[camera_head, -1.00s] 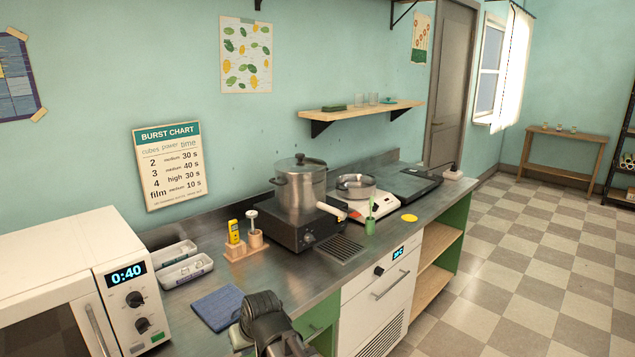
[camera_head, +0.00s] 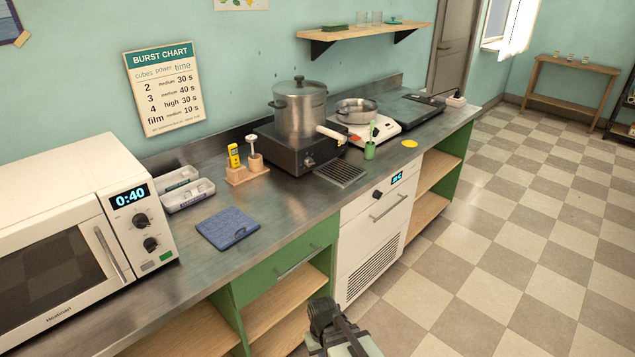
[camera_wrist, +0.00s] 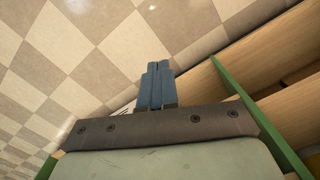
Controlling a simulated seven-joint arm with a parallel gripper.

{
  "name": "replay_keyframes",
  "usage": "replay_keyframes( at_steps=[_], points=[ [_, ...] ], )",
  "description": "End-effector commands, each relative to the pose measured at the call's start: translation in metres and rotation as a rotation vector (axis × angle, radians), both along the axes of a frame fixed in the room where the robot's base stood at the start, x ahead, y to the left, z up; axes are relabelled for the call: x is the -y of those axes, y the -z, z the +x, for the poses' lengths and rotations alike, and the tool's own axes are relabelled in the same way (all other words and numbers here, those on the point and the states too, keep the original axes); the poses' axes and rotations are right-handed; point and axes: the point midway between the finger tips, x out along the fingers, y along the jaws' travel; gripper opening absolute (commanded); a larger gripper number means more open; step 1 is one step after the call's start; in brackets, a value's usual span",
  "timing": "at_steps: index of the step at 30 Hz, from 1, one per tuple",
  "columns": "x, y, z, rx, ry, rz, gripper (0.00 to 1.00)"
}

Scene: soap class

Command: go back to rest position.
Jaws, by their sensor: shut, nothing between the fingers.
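My gripper shows in the wrist view with its blue fingers (camera_wrist: 155,84) together and nothing between them. In the head view my gripper (camera_head: 322,312) is at the bottom middle, in front of the green cabinet and below the counter's front edge. Its fingertips are hard to make out there. It touches nothing that I can see. In the wrist view the checkered floor and the open wooden shelves lie beyond the fingers.
Open shelves (camera_head: 285,310) are beside my gripper. The floor (camera_head: 520,230) at right is clear.

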Motion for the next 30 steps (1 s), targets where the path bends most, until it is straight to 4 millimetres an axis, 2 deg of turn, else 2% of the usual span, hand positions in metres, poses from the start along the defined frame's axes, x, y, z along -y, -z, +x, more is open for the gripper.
replay_keyframes(
  at_steps=[1,6,15,24,30],
  points=[
    [0.011,0.013,-0.012,-0.027,0.013,-0.011,0.0],
    [0.04,0.048,-0.046,-0.109,0.052,-0.039,0.0],
    [0.086,0.101,-0.115,-0.256,0.125,-0.074,0.0],
    [0.124,0.143,-0.192,-0.407,0.21,-0.096,0.0],
    [0.142,0.162,-0.236,-0.489,0.267,-0.099,0.0]
  ],
)
